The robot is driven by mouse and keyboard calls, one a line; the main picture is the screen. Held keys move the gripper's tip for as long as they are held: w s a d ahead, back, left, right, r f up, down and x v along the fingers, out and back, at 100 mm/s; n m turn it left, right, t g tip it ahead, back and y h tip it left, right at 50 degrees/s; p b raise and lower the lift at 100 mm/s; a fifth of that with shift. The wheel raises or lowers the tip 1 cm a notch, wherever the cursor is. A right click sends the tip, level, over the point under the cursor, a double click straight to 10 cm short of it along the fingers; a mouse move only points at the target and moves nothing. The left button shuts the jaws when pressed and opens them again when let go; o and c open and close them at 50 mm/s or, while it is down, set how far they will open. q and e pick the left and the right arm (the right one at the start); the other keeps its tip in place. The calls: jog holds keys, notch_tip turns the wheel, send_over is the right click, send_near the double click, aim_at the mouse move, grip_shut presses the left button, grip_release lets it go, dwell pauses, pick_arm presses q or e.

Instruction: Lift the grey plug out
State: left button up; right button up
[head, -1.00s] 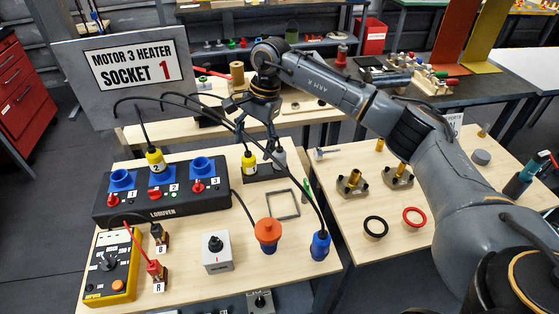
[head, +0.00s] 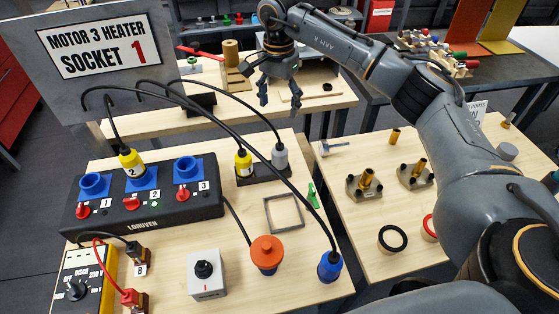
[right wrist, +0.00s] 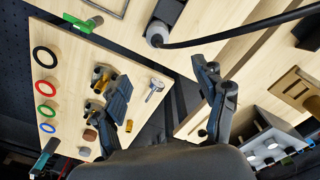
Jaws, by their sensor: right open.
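The grey plug (head: 280,157) stands upright in the dark holder (head: 262,174), to the right of a yellow plug (head: 243,163). A black cable runs from its top. My right gripper (head: 276,106) is open and empty, above and behind the grey plug, apart from it. In the right wrist view the grey plug (right wrist: 157,34) shows beyond the spread fingertips of my right gripper (right wrist: 165,76), near the top middle. How deep the plug sits is hidden by the holder. My left gripper is not in view.
The black socket box (head: 145,212) stands left, with yellow plug 2 (head: 131,161) in its middle socket. Black cables arch over the table to the blue plug (head: 330,266). The sign (head: 97,50) stands at back left.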

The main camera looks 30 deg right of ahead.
jog(key=b, duration=0.4)
send_near(280, 154)
jog(key=shift+w+d+r, duration=0.2)
jog(key=shift+w+r, duration=0.1)
jog(key=shift+w, duration=0.35)
jog(key=shift+w+d+r, duration=0.2)
jog(key=shift+w+r, duration=0.1)
jog(key=shift+w, duration=0.3)
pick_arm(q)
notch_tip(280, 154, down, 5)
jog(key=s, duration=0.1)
pick_arm(e)
jog(key=shift+f, duration=0.15)
jog(key=shift+f+p, duration=0.35)
notch_tip(280, 154, down, 8)
jog(key=shift+r+p, duration=0.25)
jog(key=shift+p, duration=0.65)
jog(key=f+p, duration=0.1)
jog(key=f, duration=0.2)
jog(key=f+p, duration=0.1)
jog(key=shift+s+f+p, duration=0.3)
jog(key=shift+s+f, duration=0.05)
jog(key=shift+s, duration=0.05)
jog(key=shift+f, duration=0.35)
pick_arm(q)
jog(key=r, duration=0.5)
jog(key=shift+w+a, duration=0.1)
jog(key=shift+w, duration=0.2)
pick_arm(e)
jog(key=c, duration=1.4)
